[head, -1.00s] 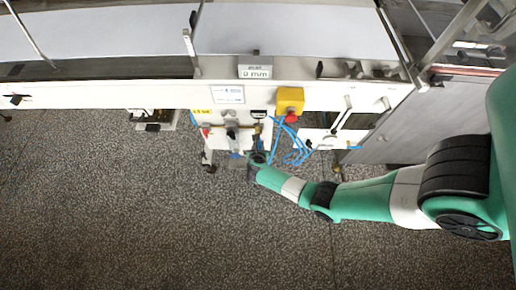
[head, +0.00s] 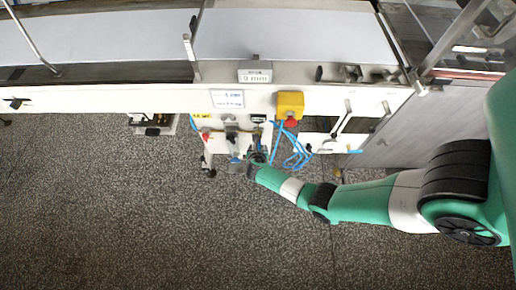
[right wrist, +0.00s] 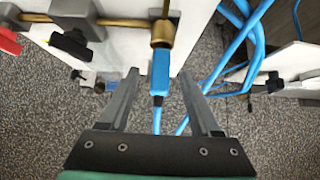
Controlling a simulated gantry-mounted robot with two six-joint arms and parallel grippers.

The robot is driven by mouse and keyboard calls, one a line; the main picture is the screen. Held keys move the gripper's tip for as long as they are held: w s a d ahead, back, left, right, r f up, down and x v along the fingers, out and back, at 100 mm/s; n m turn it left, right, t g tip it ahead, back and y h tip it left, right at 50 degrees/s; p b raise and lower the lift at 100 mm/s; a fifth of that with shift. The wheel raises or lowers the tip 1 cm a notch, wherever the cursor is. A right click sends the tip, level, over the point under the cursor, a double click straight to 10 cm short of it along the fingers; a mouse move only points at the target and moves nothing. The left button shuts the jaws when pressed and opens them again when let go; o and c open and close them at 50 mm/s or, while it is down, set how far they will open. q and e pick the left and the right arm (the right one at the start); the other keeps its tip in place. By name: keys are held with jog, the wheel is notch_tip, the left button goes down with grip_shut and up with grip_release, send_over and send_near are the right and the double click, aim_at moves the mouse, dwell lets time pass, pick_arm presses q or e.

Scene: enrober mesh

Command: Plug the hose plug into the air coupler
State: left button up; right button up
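In the right wrist view, the blue hose plug (right wrist: 159,72) is upright in the picture, with its upper end at the mouth of the brass air coupler (right wrist: 163,33). The two look in line and touching; how deep the plug sits cannot be told. My right gripper (right wrist: 158,76) is open, with one finger on each side of the plug and a visible gap at both. In the head view my right gripper (head: 249,163) is small beside the white machine panel, and the plug is hard to make out. My left gripper is out of view.
Blue hose (right wrist: 228,62) loops right of the right finger. A brass pipe with a black handle (right wrist: 72,42) and a red handle (right wrist: 8,42) lie to the left. A yellow box with a red button (head: 290,105) is on the machine. The speckled floor (head: 120,220) is clear.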

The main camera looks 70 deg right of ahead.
jog(key=shift+a, duration=0.1)
jog(key=p+v, duration=0.6)
jog(key=v, duration=0.5)
jog(key=shift+r, duration=0.25)
jog(key=shift+s+a, duration=0.1)
jog(key=shift+a, duration=0.05)
jog(key=shift+c, duration=0.2)
